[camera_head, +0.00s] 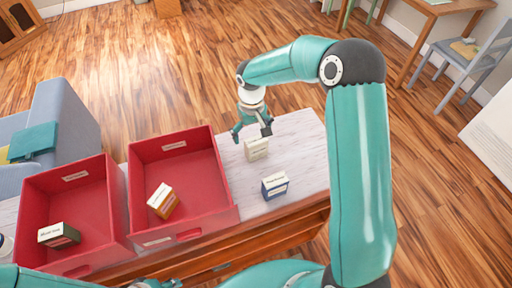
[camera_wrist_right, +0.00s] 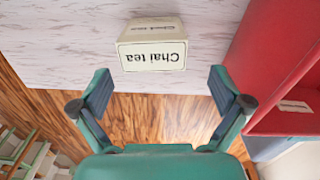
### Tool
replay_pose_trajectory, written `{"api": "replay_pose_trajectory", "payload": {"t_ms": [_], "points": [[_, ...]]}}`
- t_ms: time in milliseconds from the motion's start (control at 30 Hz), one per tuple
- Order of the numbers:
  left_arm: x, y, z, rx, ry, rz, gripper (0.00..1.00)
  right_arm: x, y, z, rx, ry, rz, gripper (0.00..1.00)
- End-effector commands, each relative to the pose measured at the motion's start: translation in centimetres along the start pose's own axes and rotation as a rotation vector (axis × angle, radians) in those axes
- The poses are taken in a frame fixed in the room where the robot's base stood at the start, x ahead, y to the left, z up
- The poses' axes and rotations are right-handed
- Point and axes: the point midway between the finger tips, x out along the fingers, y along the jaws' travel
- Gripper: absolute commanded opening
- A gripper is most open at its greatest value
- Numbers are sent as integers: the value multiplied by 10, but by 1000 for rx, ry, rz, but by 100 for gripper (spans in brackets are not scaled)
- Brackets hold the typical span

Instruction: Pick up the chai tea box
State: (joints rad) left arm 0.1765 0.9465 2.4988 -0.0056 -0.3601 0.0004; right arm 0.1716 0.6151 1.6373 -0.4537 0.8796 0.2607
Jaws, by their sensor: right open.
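The chai tea box (camera_wrist_right: 152,52) is a small cream box on the pale table. Its label reads "Chai tea" upside down in the right wrist view. In the head view the cream box (camera_head: 257,150) stands just below my right gripper (camera_head: 252,130). My right gripper is open and empty, and it also shows in the right wrist view (camera_wrist_right: 157,95). The box lies just beyond its fingertips, roughly centred between them. Only a small part of what may be my left gripper shows at the bottom edge of the head view.
A dark blue and white box (camera_head: 275,186) stands on the table nearby. Two red bins stand to the left: one (camera_head: 215,170) holds a yellow-brown box (camera_head: 162,201), the other (camera_head: 112,205) a dark box (camera_head: 58,235). Bare table (camera_head: 310,150) lies right of the cream box.

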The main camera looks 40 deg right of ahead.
Motion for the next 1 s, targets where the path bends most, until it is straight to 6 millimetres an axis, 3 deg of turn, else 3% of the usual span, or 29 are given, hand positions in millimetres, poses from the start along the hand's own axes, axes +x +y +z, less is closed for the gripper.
{"api": "replay_pose_trajectory", "payload": {"t_ms": [233,500,800,1000], "points": [[-6,2,0,0,0,0,40,16,4,6,-1,-5,1,100],[-14,5,0,0,0,0,40,51,7,12,-1,-2,0,100],[-14,5,0,0,0,0,40,56,7,12,0,0,0,100],[-14,5,0,0,0,0,40,56,7,12,-1,0,0,67]]}}
